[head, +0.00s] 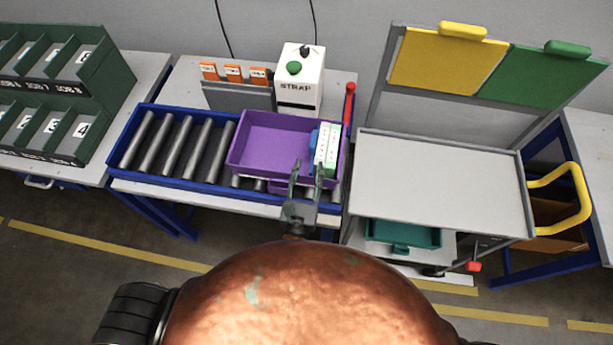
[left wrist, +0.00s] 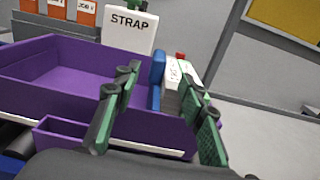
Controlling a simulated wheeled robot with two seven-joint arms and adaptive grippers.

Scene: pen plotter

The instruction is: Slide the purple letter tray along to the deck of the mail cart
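The purple letter tray (head: 262,135) sits on the roller conveyor, toward its right end. Blue and white-green items (head: 326,150) stand inside its right end. The mail cart's grey deck (head: 440,185) lies just right of the conveyor and is empty. My left gripper (head: 306,168) is at the tray's front side near its right end, with its fingers apart. In the left wrist view, the two fingers (left wrist: 160,88) are spread before the tray's front wall (left wrist: 150,130), with nothing seen clamped between them. Whether they touch the tray is unclear. My right gripper is out of view.
A red-topped post (head: 349,103) stands at the conveyor's right end, by the cart. A white STRAP box (head: 300,80) stands behind the tray. The cart has a yellow handle (head: 575,200) at right and upright yellow and green panels behind.

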